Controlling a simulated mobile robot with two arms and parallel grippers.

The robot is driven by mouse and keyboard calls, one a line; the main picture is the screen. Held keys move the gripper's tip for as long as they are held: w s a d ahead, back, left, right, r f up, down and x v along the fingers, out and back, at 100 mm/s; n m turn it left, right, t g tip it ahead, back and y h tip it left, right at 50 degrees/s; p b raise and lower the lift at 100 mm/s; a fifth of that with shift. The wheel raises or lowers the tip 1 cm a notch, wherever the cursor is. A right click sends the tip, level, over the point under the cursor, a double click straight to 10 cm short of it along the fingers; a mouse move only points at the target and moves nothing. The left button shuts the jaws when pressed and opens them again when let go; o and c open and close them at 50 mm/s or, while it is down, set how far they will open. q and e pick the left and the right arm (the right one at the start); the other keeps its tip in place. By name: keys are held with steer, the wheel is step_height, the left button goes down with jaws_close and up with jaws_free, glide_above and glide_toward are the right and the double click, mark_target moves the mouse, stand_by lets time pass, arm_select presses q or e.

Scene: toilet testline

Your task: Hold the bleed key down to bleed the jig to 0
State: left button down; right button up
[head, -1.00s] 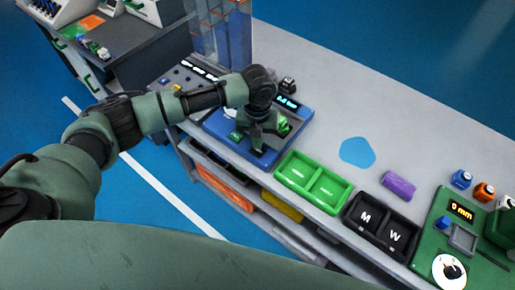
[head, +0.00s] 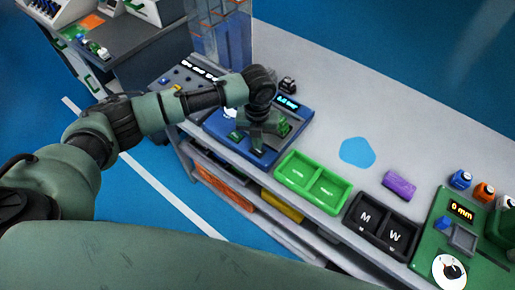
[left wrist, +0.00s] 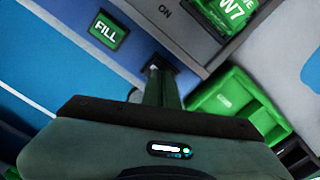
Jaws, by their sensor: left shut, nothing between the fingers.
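The blue jig (head: 214,128) stands on the bench, with a lit display (head: 287,102) at its back right. The display shows a bar reading whose digits are too small to read surely. My left gripper (head: 258,150) is shut and empty, pointing down over the jig's front. In the left wrist view its closed fingertips (left wrist: 154,72) are at a small dark key spot on the jig's front strip. They cover it, so I see no bleed label and cannot tell how far it is pressed. The green FILL key (left wrist: 108,30) is beside them, uncovered.
A green two-part tray (head: 313,183) is just right of the jig. Beyond it are black M and W bins (head: 382,226), a purple block (head: 398,185) and a green gauge station (head: 440,235). A clear panelled guard (head: 222,35) stands behind-left.

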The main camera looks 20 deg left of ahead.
arm_select(q)
steer(key=shift+f, duration=0.1)
stand_by(0.3)
steer(key=shift+f+b, duration=0.5)
steer(key=shift+f, duration=0.4)
stand_by(1.0)
steer(key=shift+r, duration=0.15)
step_height(320, 180, up, 6)
steer(key=p, duration=0.6)
steer(key=shift+r+p, duration=0.15)
steer(key=shift+p, duration=0.2)
